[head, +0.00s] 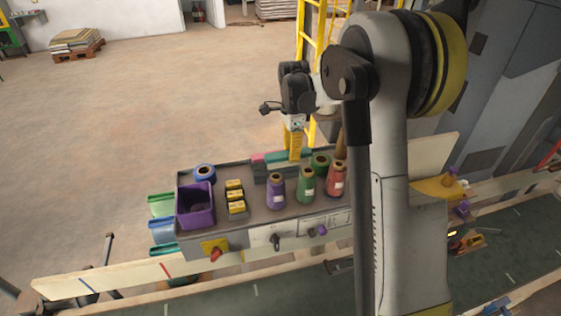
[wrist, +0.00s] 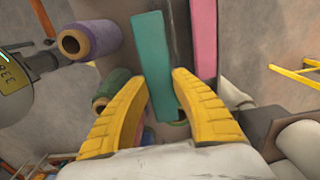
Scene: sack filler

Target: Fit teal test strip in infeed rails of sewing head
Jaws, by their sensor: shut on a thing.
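The teal test strip (wrist: 153,50) is a flat bar between the two yellow fingers of my gripper (wrist: 163,77) in the wrist view. My gripper is shut on it, and it points away from my palm, slightly tilted. In the head view my gripper (head: 294,156) points down at the back edge of a grey bench top, with the teal strip (head: 301,154) at its fingertips. A pink strip (wrist: 203,38) lies beside the teal one, with a dark gap between; it also shows in the head view (head: 258,159). I cannot make out the sewing head's infeed rails.
Purple (head: 277,190), green (head: 307,186) and red (head: 337,181) thread cones stand just in front of my gripper on the bench (head: 255,215). A purple bin (head: 195,208), yellow blocks (head: 236,205) and a blue roll (head: 205,171) sit left.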

